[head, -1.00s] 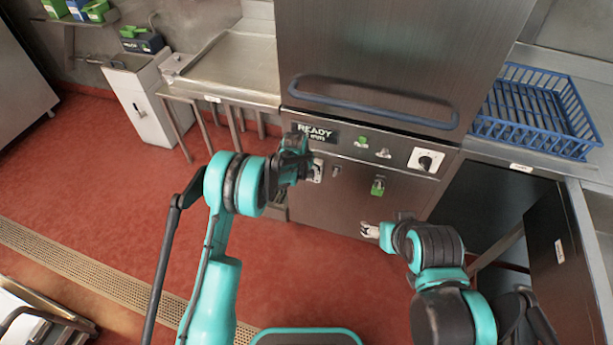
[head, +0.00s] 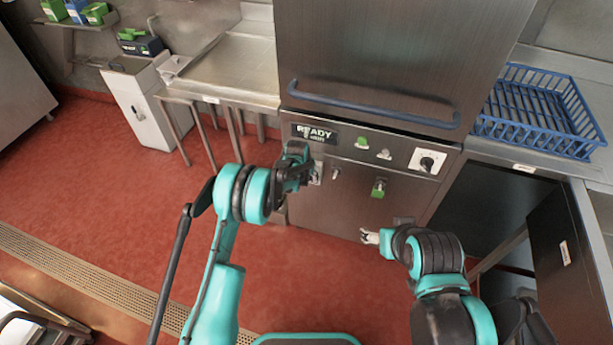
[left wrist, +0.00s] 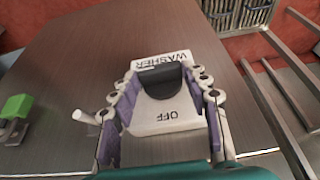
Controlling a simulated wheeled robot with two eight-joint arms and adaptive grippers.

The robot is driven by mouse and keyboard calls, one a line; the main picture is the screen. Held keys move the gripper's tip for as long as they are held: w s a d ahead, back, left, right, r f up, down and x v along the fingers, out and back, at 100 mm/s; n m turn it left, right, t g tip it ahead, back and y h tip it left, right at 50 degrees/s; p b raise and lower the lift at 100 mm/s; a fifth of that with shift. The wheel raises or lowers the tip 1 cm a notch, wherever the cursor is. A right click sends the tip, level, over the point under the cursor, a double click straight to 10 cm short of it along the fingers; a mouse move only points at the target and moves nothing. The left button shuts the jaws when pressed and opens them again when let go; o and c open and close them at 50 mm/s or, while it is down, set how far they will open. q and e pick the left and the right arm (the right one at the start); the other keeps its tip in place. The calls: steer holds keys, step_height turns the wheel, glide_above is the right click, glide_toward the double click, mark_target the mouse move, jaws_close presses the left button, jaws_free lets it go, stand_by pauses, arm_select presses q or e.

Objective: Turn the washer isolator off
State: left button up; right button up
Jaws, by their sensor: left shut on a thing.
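The washer isolator is a white plate (left wrist: 165,118) marked WASHER and OFF, with a dark rotary knob (left wrist: 162,82) on it. It is on the steel washer front, and the left wrist view shows its lettering upside down. My left gripper (left wrist: 165,76) is shut on the knob, with a purple-padded finger on either side. In the head view my left gripper (head: 298,166) hides most of the plate (head: 317,172). My right gripper (head: 368,237) hangs low before the washer front, apart from it. It is too small to tell if open.
The panel carries a READY display (head: 314,133), a green switch (head: 362,142), a green-handled valve (head: 379,187) and another rotary switch on a white plate (head: 428,161). A blue rail handle (head: 372,107) crosses above. A blue rack (head: 535,110) stands on the right counter.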

arm_select(q)
steer(key=h, duration=0.1)
steer(key=a+g+h, duration=0.1)
steer(key=h, duration=0.1)
steer(key=shift+w+f+n, duration=0.1)
steer(key=shift+w+n, duration=0.1)
steer(key=shift+n, duration=0.2)
steer(key=shift+a+f+n+g+h, duration=0.1)
steer(key=shift+a+n+g+h, duration=0.05)
steer(key=shift+h, duration=0.65)
steer(key=shift+a+f+n+g+h, duration=0.1)
steer(key=shift+a+n+g+h, duration=0.05)
steer(key=shift+h, duration=0.65)
steer(key=o, duration=1.2)
steer(key=shift+c, duration=0.2)
steer(key=v, duration=1.2)
